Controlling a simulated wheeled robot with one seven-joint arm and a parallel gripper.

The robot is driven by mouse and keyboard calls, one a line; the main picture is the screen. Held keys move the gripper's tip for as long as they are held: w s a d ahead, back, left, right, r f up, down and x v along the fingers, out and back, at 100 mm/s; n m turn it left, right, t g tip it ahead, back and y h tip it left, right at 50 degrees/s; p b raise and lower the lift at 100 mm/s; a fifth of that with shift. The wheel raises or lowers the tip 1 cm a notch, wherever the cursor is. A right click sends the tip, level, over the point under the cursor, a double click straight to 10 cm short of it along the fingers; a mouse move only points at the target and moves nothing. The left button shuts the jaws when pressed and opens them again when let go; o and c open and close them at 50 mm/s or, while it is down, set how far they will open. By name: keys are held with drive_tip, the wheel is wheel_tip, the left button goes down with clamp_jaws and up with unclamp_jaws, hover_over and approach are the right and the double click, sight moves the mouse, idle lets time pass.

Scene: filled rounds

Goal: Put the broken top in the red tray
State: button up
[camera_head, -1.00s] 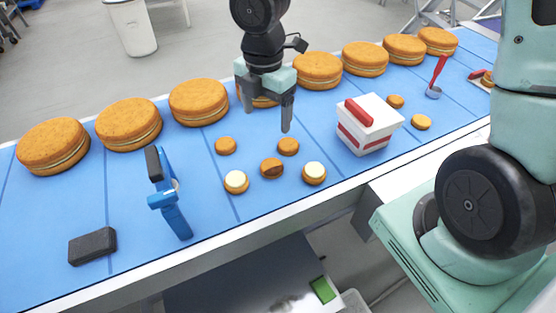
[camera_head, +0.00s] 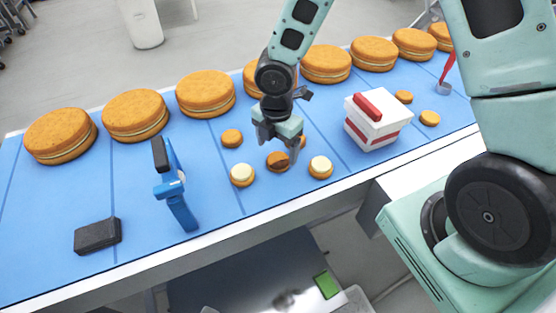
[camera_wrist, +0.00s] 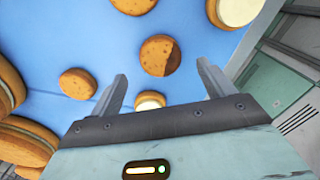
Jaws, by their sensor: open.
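The broken top (camera_head: 277,161) is a small brown round with a dark broken part. It lies on the blue surface in the front group of small rounds, and in the wrist view (camera_wrist: 156,52) it sits beyond the fingertips, roughly between their lines. My gripper (camera_head: 279,147) is open and empty, just above and behind the broken top in the head view. Its two fingers show spread apart in the wrist view (camera_wrist: 162,72). The red tray is not in view; my arm covers the right end of the table.
Plain tops (camera_head: 232,138) and cream-topped rounds (camera_head: 242,175) lie close around the broken top. A white box with a red handle (camera_head: 375,125) stands to the right. A blue tool (camera_head: 177,200) and black block (camera_head: 97,236) stand left. Large filled rounds (camera_head: 136,115) line the back.

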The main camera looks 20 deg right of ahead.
sight(278, 158)
wheel_tip(278, 158, down, 4)
drive_tip(key=shift+d+f, duration=0.1)
drive_tip(key=shift+d, duration=0.05)
drive_tip(key=c, duration=0.8)
